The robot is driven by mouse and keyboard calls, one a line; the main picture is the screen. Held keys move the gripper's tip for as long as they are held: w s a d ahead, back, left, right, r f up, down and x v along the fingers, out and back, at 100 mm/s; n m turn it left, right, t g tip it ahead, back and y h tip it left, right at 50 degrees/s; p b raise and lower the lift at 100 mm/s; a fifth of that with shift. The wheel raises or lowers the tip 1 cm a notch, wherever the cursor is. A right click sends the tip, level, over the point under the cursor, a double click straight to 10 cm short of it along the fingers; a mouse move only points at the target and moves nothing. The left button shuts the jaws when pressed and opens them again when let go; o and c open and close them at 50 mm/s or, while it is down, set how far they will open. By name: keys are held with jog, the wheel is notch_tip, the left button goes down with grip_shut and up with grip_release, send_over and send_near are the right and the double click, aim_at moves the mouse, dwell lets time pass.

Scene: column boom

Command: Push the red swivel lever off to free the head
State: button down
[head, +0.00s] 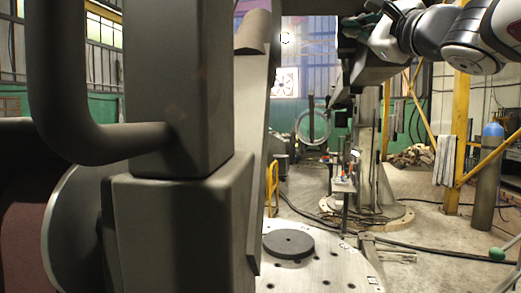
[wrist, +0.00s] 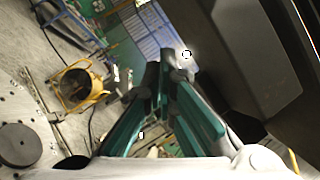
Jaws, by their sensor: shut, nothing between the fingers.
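I cannot make out the red swivel lever for certain in either view. The head is not clearly identifiable.
A dark disc (head: 288,243) lies on a round metal plate (head: 325,275) with holes. A blue-topped gas cylinder (head: 487,180) stands at the right by a yellow post (head: 458,120). A yellow-framed fan (wrist: 76,86) shows in the wrist view. Cables cross the floor.

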jog(key=s+a+f+n+g+p, duration=0.1)
jog(key=s+a+f+n+g, duration=0.25)
jog(key=s+f, duration=0.35)
jog(key=s+a+f+n+g+p, duration=0.25)
jog(key=s+f+n+g, duration=0.2)
jog(key=f, duration=0.35)
jog(key=s+a+f+n+g+p, duration=0.1)
jog(key=s+a+f+n+g, duration=0.3)
jog(key=f, duration=0.4)
jog(key=s+d+f+n+g+h+p, duration=0.1)
jog(key=s+d+f+n+g+h, duration=0.1)
jog(key=s+f, duration=0.6)
jog(key=s+d+f+n+g+h+p, duration=0.1)
jog(key=s+d+f+n+g+h, duration=0.1)
jog(key=s+d+f+n+h, duration=0.3)
jog(key=s+d+f, duration=0.4)
jog(key=s, duration=0.1)
jog(key=shift+s+n+p, duration=0.15)
jog(key=shift+n+p, duration=0.15)
jog(key=shift+n, duration=0.1)
